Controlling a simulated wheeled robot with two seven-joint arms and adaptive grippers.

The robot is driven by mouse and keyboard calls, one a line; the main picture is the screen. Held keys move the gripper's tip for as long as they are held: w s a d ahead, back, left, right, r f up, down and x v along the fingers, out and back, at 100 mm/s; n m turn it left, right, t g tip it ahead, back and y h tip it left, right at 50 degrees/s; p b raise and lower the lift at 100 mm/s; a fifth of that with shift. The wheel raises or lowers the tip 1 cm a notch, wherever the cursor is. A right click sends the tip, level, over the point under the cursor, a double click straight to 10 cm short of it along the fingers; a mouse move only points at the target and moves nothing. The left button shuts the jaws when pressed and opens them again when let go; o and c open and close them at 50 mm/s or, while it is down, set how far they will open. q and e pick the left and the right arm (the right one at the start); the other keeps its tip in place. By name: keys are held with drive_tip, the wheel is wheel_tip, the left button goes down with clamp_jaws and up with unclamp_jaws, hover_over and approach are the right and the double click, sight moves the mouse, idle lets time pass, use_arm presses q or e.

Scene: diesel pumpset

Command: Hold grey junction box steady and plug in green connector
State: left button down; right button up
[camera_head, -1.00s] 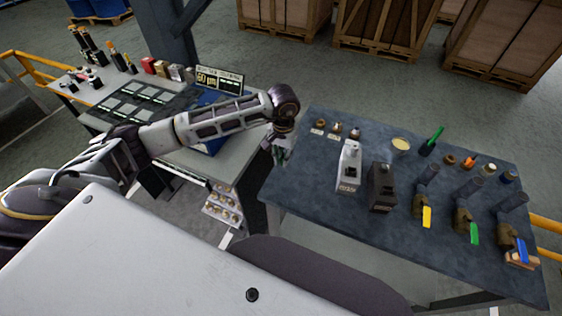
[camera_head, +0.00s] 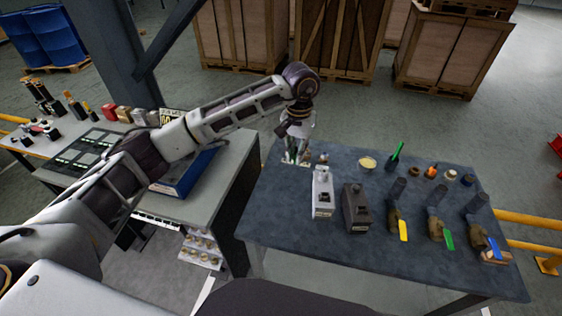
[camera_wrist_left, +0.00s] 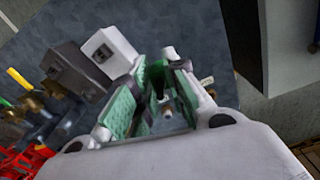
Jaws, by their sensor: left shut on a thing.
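My left gripper (camera_head: 295,153) is over the back left corner of the dark table. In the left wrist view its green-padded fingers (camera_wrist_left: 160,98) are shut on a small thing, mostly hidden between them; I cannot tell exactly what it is. A pale grey box (camera_head: 322,192) stands just in front and to the right of the gripper, apart from it. A darker grey box (camera_head: 356,208) stands beside it. Both boxes also show in the left wrist view. My right gripper is not in view.
A green-handled tool (camera_head: 397,151), a round dish (camera_head: 367,163) and small fittings (camera_head: 431,171) stand along the back. The table's (camera_head: 300,240) front left is clear.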

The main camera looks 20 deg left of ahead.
use_arm(q)
drive_tip(key=d+r, duration=0.4)
drive_tip(key=d, duration=0.6)
drive_tip(key=s+f+n, duration=0.2)
drive_tip(key=n, duration=0.9)
drive_tip(key=s+f+n, duration=0.2)
drive_tip(key=n, duration=0.8)
drive_tip(key=shift+d+f+n, duration=0.4)
drive_tip(key=shift+d, duration=0.05)
drive_tip(key=shift+f, duration=0.1)
